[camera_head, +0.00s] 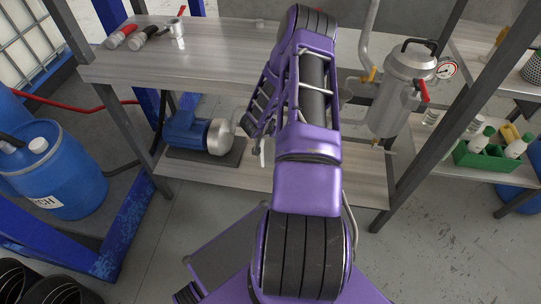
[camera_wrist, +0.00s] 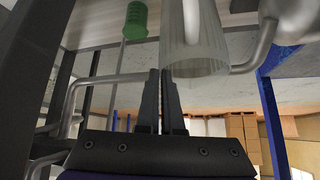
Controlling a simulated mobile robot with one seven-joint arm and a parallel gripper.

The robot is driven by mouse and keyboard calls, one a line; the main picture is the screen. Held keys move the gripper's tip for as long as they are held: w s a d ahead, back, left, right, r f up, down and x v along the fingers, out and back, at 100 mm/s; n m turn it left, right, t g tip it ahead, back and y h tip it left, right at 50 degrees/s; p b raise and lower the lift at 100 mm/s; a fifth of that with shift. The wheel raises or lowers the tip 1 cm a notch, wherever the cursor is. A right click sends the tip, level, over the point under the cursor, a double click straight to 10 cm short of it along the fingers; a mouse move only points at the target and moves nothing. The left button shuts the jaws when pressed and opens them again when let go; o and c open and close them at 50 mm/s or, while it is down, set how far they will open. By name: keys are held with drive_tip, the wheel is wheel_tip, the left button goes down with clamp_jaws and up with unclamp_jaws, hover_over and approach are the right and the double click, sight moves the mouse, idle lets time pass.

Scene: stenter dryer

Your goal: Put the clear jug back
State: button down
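The clear jug (camera_wrist: 196,52), a translucent ribbed vessel, shows in the wrist view at the top centre, with its wide rim toward the bottom of the picture. A pale upright bar lies over its middle; I cannot tell whether this is its handle. My gripper (camera_wrist: 160,76) has its two dark fingers close together, with a thin light gap between them. The fingertips overlap the jug's left edge in the picture; whether they touch or hold it cannot be seen. In the head view my purple arm hides both the gripper and the jug.
A metal vessel (camera_wrist: 284,20) with a pipe is close right of the jug. The head view shows a pressure tank (camera_head: 403,95), a blue pump (camera_head: 190,131) on the lower shelf, a wooden bench (camera_head: 215,55) and a green crate (camera_head: 487,158) with bottles. Frame posts stand around the bench.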

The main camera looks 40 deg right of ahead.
sight(273, 144)
wheel_tip(273, 144, down, 8)
drive_tip(key=shift+r+b, duration=0.25)
drive_tip(key=shift+b, duration=0.35)
drive_tip(key=c, duration=1.1)
unclamp_jaws()
drive_tip(key=shift+o, duration=0.2)
drive_tip(key=p+v, duration=0.2)
drive_tip(key=v, duration=1)
drive_tip(key=shift+w+a, duration=0.1)
drive_tip(key=shift+w, duration=0.05)
